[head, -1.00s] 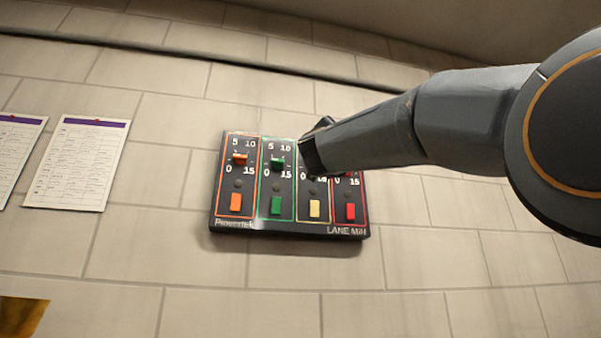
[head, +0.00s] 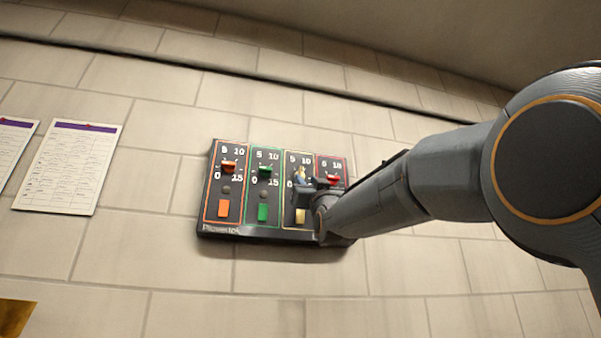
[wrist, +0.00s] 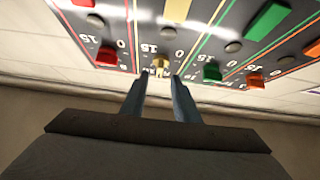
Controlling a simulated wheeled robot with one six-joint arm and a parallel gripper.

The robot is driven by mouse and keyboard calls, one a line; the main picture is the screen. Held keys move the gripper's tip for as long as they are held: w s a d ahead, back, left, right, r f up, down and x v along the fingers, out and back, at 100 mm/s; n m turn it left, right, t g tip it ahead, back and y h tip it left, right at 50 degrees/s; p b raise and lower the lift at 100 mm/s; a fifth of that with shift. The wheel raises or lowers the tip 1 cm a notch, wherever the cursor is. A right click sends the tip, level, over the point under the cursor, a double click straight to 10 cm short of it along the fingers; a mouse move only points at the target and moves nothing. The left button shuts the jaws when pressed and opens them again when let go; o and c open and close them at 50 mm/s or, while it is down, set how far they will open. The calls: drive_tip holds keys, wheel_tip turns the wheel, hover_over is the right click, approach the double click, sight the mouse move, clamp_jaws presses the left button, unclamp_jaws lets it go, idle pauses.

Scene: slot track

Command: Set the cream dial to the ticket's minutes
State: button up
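The cream dial (wrist: 161,67) is on the third strip of a dark wall panel (head: 270,233), between the green and red strips. In the wrist view my gripper (wrist: 159,78) has its two fingers apart, one on each side of the dial at their tips. I see narrow gaps beside the dial, and contact is not clear. In the head view my gripper mostly hides this dial, so its setting is unclear. The scale shows 0, 5, 10 and 15. Two paper sheets hang on the wall; the nearer sheet (head: 70,167) has writing too small to read.
An orange dial (head: 229,167), a green dial (head: 265,171) and a red dial (head: 333,180) stand close by on the panel. Coloured buttons sit in a row, including the cream button (head: 300,217).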

sight(302, 174)
drive_tip(key=shift+p+x, duration=1.5)
drive_tip(key=shift+x, duration=1.1)
drive_tip(key=shift+c, duration=0.4)
